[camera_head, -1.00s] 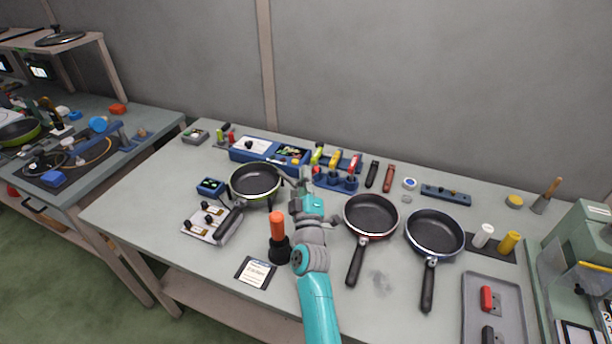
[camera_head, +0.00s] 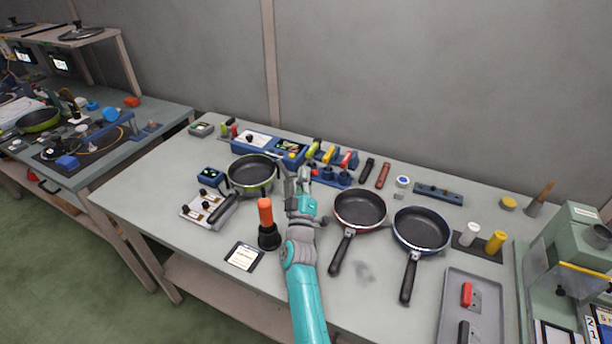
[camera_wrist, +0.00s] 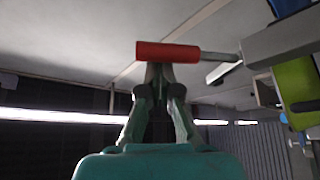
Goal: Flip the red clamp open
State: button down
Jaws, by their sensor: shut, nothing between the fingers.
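The red clamp's handle (camera_wrist: 168,51) lies crosswise at the upper middle of the wrist view. It is a red cylinder on a metal rod that runs right to a grey bracket (camera_wrist: 285,42). My gripper (camera_wrist: 158,70) is shut and empty. Its fingertips are just below the red handle in that picture; I cannot tell if they touch. In the head view my gripper (camera_head: 293,182) is just right of the green pan (camera_head: 252,172).
A red-rimmed pan (camera_head: 359,210) and a blue-rimmed pan (camera_head: 421,229) lie to the right. An orange-handled tool (camera_head: 267,224) stands left of my arm. A blue rack (camera_head: 333,178) with coloured handles is behind my gripper. The table front near the middle is clear.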

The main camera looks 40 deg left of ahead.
jog(key=shift+d+f, duration=0.1)
jog(key=shift+f, duration=0.05)
jog(key=s+d, duration=0.7)
jog(key=s, duration=0.3)
jog(key=shift+s, duration=0.4)
jog(key=shift+d, duration=0.2)
